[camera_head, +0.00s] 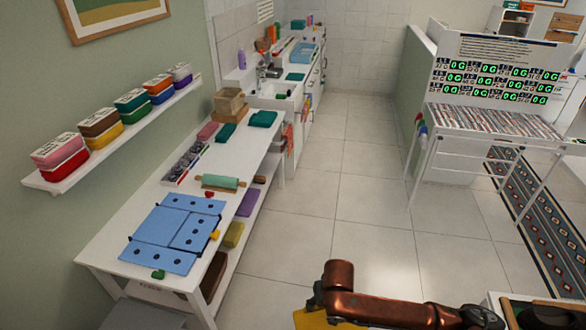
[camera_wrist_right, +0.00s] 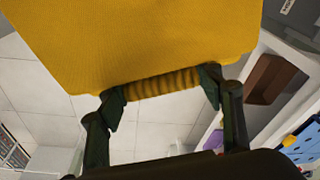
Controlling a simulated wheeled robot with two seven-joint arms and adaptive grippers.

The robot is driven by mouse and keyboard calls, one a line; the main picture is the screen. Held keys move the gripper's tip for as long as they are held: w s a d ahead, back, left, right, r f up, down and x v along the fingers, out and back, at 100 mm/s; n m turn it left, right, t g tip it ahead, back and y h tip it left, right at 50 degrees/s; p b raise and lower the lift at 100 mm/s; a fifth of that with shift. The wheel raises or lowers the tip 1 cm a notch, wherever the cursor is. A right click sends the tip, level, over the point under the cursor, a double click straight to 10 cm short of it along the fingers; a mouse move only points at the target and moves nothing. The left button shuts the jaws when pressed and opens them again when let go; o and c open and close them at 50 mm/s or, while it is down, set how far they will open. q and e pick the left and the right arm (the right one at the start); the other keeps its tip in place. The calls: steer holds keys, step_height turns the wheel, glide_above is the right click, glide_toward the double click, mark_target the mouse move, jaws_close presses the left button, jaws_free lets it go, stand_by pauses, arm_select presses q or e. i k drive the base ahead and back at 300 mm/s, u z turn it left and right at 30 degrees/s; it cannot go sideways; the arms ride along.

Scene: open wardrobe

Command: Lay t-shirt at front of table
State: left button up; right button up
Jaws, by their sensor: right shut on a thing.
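The t-shirt is yellow cloth. In the right wrist view the t-shirt (camera_wrist_right: 140,40) fills the upper part, with a bunched, ribbed fold along its near edge. My right gripper (camera_wrist_right: 163,84) is shut on this fold, a dark finger at each end. In the head view a corner of the yellow cloth (camera_head: 312,320) shows at the bottom edge, below my copper arm, over the floor to the right of the white table. The white table (camera_head: 105,257) runs along the left wall. My left gripper is in neither view.
A blue folding board (camera_head: 180,228) lies on the table's near part, with small red, yellow and green pieces around it. A teal roll (camera_head: 220,182) lies behind it. A shelf under the table holds folded cloths. Tiled floor (camera_head: 300,225) is clear right of the table.

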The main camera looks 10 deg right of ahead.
mark_target(243, 152)
steer(key=z, duration=0.6)
steer(key=i, duration=2.5)
steer(key=u, duration=1.15)
steer(key=i, duration=0.9)
steer(key=u, duration=1.2)
steer(key=i, duration=0.2)
steer(key=z, duration=0.1)
